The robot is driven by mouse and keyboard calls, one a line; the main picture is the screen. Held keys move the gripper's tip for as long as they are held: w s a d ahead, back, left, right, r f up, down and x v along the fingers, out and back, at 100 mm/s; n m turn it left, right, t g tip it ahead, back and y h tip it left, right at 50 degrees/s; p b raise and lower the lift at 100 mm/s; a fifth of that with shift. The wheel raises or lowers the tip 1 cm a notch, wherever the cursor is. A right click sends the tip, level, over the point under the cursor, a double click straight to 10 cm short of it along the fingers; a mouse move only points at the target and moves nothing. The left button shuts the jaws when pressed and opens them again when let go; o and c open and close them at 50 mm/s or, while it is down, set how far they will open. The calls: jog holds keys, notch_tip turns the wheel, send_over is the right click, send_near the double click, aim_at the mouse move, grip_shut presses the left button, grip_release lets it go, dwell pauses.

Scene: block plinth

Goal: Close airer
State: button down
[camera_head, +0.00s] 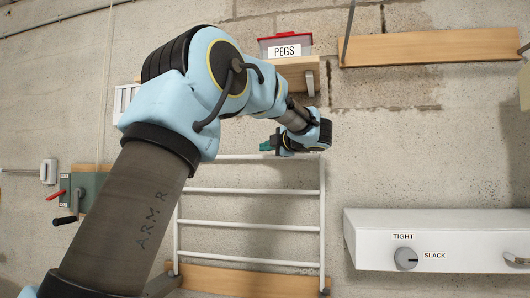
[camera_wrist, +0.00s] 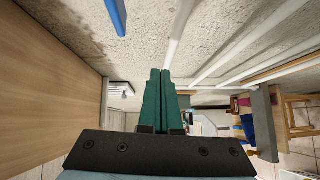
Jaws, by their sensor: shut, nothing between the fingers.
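The airer (camera_head: 250,225) is a white frame with several crossbars, in the lower middle of the head view, with a wooden board (camera_head: 240,278) at its lower end. My gripper (camera_head: 267,147) is by the airer's top bar, near its right corner. In the wrist view its green fingers (camera_wrist: 165,75) are together with nothing between them. White bars of the airer (camera_wrist: 180,30) run past the fingertips there. I cannot tell whether the fingers touch a bar. My arm hides the airer's upper left part in the head view.
A red-lidded box marked PEGS (camera_head: 285,46) stands on a small wooden shelf (camera_head: 296,72) above the gripper. A white unit with a TIGHT/SLACK knob (camera_head: 405,258) juts out at right. A green crank unit (camera_head: 80,195) is at left. A wooden shelf (camera_head: 430,47) is upper right.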

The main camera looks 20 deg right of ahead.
jog(key=b+v, duration=0.3)
jog(key=v, duration=0.5)
jog(key=w+a+f+m+t+h, duration=0.1)
jog(key=w+a+f+m+h, duration=0.4)
jog(key=w+f+m+h, duration=0.5)
jog(key=s+a+f+m+g+y, duration=0.1)
jog(key=s+a+f+m+g, duration=0.2)
jog(key=f, duration=0.5)
jog(key=s+a+f+m+g, duration=0.2)
jog(key=a+f+m, duration=0.25)
jog(key=f, duration=0.25)
jog(key=s+a+f+m+g+y, duration=0.2)
jog(key=s+a+f+g, duration=0.3)
jog(key=s+a+f, duration=0.5)
jog(key=s+a+f+m+g+y, duration=0.1)
jog(key=s+a+f+m+g, duration=0.1)
jog(key=s+a+f+g, duration=0.4)
jog(key=s+a+f, duration=0.3)
jog(key=s+f, duration=0.3)
jog(key=s, duration=0.2)
jog(key=shift+s+a+y, duration=0.35)
jog(key=shift+s+y, duration=0.05)
jog(key=c, duration=1.6)
grip_release()
jog(key=shift+f+m, duration=0.1)
jog(key=shift+m, duration=0.15)
